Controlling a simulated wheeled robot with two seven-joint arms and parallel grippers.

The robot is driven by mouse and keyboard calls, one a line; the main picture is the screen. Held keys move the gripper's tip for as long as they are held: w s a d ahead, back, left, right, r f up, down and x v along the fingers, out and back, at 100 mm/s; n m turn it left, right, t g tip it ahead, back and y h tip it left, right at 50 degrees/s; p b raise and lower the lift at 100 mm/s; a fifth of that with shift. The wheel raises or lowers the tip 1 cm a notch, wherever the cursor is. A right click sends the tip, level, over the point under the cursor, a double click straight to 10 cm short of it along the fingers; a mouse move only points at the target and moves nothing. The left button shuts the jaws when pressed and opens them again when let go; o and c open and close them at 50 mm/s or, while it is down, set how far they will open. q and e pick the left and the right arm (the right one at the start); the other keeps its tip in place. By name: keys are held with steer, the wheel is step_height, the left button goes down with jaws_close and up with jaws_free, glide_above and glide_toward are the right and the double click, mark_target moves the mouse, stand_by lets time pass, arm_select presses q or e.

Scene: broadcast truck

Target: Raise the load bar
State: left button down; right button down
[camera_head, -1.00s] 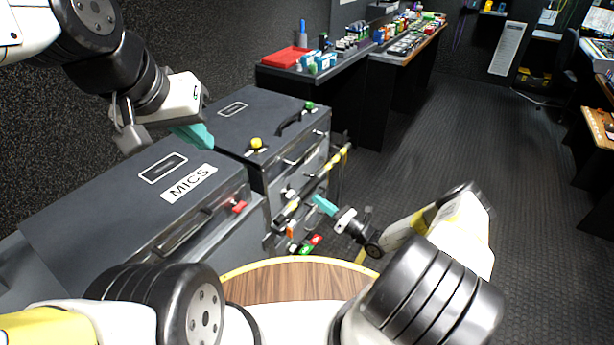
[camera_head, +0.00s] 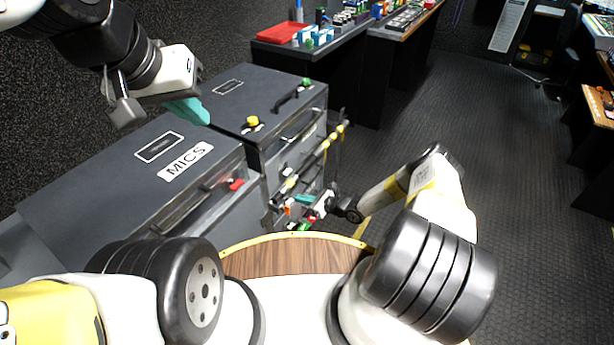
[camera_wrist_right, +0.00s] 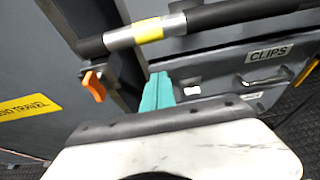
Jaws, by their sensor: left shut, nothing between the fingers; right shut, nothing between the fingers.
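The load bar (camera_head: 312,166) runs slanted across the front of the dark cases, black with a silver sleeve and yellow bands. In the right wrist view the bar (camera_wrist_right: 200,22) crosses the top, with an orange lever (camera_wrist_right: 95,85) below its left part. My right gripper (camera_head: 303,198) is low in front of the cases, near the bar's nearer end. Its teal fingers (camera_wrist_right: 157,92) are shut and empty, below the bar in the wrist view; contact cannot be told. My left gripper (camera_head: 190,110) is shut and empty above the case marked MICS (camera_head: 100,185).
A second case (camera_head: 262,92) with yellow and green knobs stands behind the MICS case. A drawer labelled CLIPS (camera_wrist_right: 245,75) lies behind the bar. A wood-topped round surface (camera_head: 290,256) is close in front of me. The floor (camera_head: 430,120) to the right is open.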

steer(key=shift+w+a+r, duration=0.35)
steer(key=shift+a+r, duration=0.15)
steer(key=shift+r, duration=0.3)
steer(key=shift+w+a+r, duration=0.3)
steer(key=shift+a+r, duration=0.15)
steer(key=shift+r, duration=0.35)
